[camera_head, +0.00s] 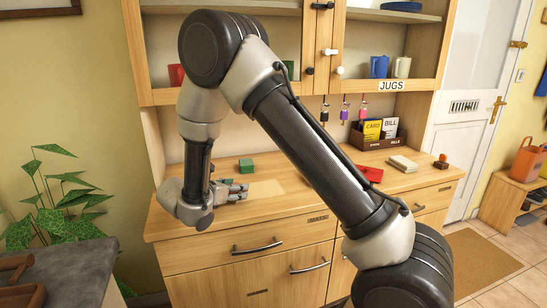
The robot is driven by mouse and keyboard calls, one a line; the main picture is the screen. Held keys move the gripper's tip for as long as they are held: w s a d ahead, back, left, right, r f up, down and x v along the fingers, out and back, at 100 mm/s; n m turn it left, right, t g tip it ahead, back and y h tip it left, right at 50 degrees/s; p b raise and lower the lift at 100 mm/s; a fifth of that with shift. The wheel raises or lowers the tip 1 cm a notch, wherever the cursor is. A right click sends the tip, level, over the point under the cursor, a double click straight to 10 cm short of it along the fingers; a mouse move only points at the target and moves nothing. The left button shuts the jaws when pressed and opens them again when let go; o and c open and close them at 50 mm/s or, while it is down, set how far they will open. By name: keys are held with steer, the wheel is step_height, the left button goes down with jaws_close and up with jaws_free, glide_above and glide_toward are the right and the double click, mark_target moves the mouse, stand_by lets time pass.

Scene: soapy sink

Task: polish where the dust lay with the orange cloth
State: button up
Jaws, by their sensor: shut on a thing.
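My gripper (238,189) is low over the left part of the wooden counter (300,199), pointing right. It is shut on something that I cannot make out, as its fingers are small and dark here. A paler patch (266,188) of the counter top lies just right of the fingertips. I see no dust that I can tell apart from the wood. No orange cloth shows clearly; whatever is between or under the fingers is hidden.
A green block (246,166) stands just behind my gripper. Further right are a red flat item (370,174), a pale book-like block (403,164), a stamp-like object (441,161) and a card-and-bill box (375,132). Keys (344,108) hang under the cupboard. My arm crosses the middle.

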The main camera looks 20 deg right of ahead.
step_height(320, 180, up, 2)
steer(key=shift+d+r, duration=0.1)
steer(key=shift+r, duration=2.9)
